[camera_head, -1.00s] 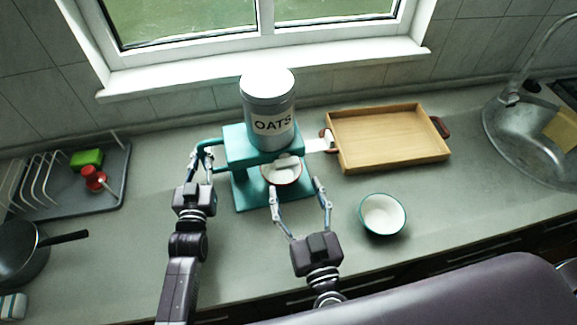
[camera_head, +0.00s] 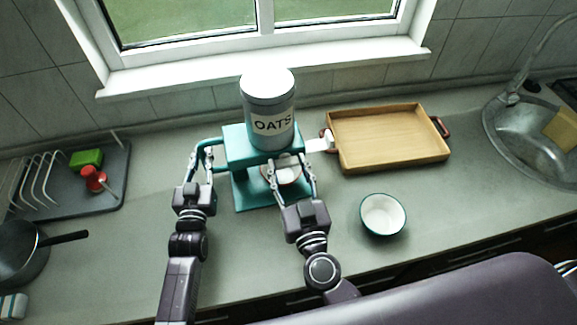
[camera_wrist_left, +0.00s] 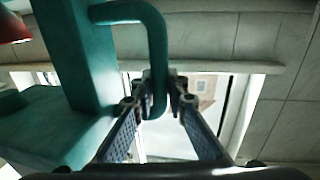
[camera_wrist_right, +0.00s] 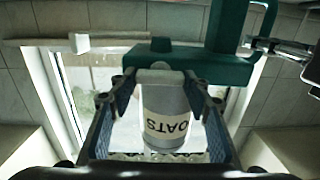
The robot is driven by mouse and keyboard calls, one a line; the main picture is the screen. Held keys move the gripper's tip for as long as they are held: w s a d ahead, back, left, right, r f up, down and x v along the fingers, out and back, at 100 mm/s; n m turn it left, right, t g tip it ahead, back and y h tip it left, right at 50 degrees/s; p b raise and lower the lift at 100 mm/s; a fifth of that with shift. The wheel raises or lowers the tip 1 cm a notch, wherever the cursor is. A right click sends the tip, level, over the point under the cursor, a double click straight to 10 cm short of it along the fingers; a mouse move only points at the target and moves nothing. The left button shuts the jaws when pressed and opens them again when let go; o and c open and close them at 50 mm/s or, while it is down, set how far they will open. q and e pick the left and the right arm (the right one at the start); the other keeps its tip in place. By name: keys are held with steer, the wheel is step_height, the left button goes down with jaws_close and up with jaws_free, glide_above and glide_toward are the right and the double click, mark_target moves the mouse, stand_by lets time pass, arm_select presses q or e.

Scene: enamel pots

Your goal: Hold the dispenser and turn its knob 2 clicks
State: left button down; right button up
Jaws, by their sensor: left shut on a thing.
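The teal dispenser (camera_head: 235,150) stands on the counter with a grey OATS canister (camera_head: 268,105) on top. My left gripper (camera_head: 203,150) is shut on the teal side handle (camera_wrist_left: 157,60), which runs between its fingers in the left wrist view. The pale knob (camera_wrist_right: 160,74) is on the dispenser's front. My right gripper (camera_wrist_right: 158,84) is open, with one finger on each side of the knob; contact cannot be told.
A wooden tray (camera_head: 390,138) lies right of the dispenser, near a white part sticking out (camera_head: 318,144). A second white bowl (camera_head: 383,215) stands front right. A dish rack (camera_head: 70,185) and pan (camera_head: 20,255) are left, a sink (camera_head: 530,140) far right. Counter front centre is clear.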

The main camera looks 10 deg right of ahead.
steer(key=c, duration=0.5)
steer(key=shift+m, duration=0.3)
